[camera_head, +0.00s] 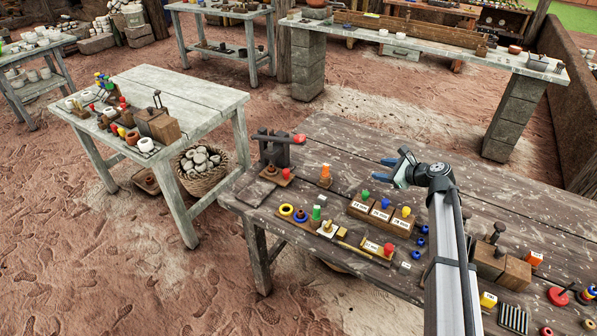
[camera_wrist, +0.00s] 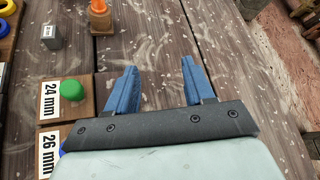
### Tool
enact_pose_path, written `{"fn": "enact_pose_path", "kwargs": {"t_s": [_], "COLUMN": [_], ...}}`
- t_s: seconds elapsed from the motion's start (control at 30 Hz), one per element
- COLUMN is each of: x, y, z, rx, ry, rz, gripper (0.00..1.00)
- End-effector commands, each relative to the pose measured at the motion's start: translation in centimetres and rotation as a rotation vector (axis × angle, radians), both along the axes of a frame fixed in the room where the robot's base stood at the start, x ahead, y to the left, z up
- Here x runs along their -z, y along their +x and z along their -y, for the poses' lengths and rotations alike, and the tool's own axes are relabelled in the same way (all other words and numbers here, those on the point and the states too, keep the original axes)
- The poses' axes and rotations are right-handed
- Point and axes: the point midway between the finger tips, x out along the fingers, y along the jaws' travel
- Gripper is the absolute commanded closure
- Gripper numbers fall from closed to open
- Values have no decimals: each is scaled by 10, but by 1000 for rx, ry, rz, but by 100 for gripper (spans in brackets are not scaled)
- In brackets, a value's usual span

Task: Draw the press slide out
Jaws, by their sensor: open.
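A dark press (camera_head: 272,150) stands at the far left end of the dark wooden table, with a lever ending in a red knob (camera_head: 299,138). Low at its foot is a wooden slide (camera_head: 274,179) with a red knob (camera_head: 286,173); how far it sits inside the press I cannot tell. My gripper (camera_head: 388,169) is well to the right of the press, above the table. Its blue fingers are apart and empty in the wrist view (camera_wrist: 160,75), with bare planks between them. The press is outside the wrist view.
Labelled wooden blocks with green (camera_head: 365,193), blue and yellow knobs stand near my gripper; the green knob (camera_wrist: 72,90) is left of the fingers in the wrist view. An orange peg (camera_head: 326,171) stands between press and blocks. The table's back planks (camera_head: 350,140) are clear.

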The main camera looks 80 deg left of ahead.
Motion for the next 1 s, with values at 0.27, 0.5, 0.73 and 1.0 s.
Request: {"fn": "enact_pose_path", "kwargs": {"t_s": [0.27,0.5,0.73,1.0], "x": [-6,-9,-2,16], "y": [-152,-197,-211,-241], "z": [-21,-23,-36,-67], "rx": [-114,-149,-152,-152], "ry": [-112,-162,-165,-165], "rz": [-312,-405,-411,-410], "gripper": [47,47,47,47]}}
